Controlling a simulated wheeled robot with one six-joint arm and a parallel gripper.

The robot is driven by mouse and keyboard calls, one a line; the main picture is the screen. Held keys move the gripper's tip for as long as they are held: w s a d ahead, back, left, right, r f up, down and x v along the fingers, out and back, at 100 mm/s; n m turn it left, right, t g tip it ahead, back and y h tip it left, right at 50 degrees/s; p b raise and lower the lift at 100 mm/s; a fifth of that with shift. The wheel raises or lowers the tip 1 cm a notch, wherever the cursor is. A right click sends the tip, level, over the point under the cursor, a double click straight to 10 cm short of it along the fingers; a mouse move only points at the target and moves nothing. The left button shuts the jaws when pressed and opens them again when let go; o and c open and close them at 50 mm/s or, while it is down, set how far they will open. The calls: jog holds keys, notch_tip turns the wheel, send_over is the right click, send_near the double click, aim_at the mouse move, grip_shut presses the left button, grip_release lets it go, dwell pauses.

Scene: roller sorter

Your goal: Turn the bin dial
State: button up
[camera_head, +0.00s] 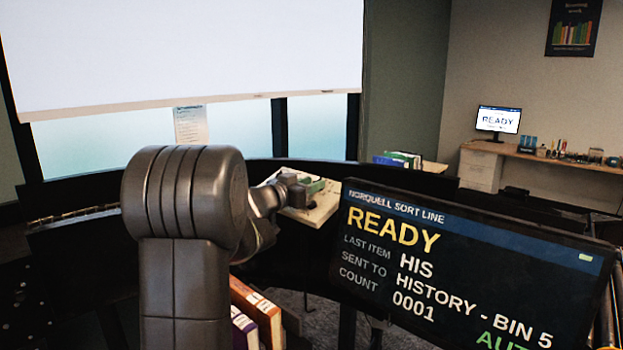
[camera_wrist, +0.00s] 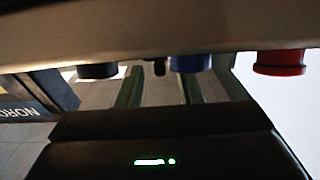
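A pale control panel (camera_wrist: 150,32) fills the top of the wrist view. Under its edge show a dark round knob (camera_wrist: 97,71), a small black stub (camera_wrist: 159,68), a blue control (camera_wrist: 190,63) and a red button (camera_wrist: 279,62). I cannot tell for sure which is the bin dial. My gripper (camera_wrist: 160,84) is open and empty, its two fingers apart and reaching toward the panel, either side of the black stub. The fingertips are partly hidden, so contact is unclear. In the head view the panel (camera_head: 318,211) lies beyond my arm, which partly covers it.
A large screen (camera_head: 470,265) at the front right reads READY, HISTORY - BIN 5, count 0001. Books (camera_head: 258,312) stand low beside my arm. More books (camera_head: 402,159) lie at the back. A desk (camera_head: 560,159) with a monitor (camera_head: 498,120) stands at the far right.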

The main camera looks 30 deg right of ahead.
jog(key=shift+d, duration=0.25)
jog(key=shift+a, duration=0.1)
grip_shut()
jog(key=b, duration=0.4)
jog(key=shift+f+n+t, duration=0.35)
jog(key=shift+n+t, duration=0.05)
jog(key=n+t+y+b, duration=0.1)
jog(key=n+t+b, duration=0.1)
jog(key=b, duration=0.6)
jog(key=shift+s, duration=0.2)
jog(key=n+t+y+b, duration=0.1)
jog(key=b, duration=0.1)
jog(key=n+t+b, duration=0.1)
jog(key=b, duration=0.1)
jog(key=shift+s+d+r+y, duration=0.15)
jog(key=shift+d+y, duration=0.1)
jog(key=shift+y, duration=0.15)
jog(key=shift+d+r+n+t+y+b, duration=0.1)
jog(key=shift+n+t+y+b, duration=0.65)
jog(key=shift+n+t+y, duration=0.5)
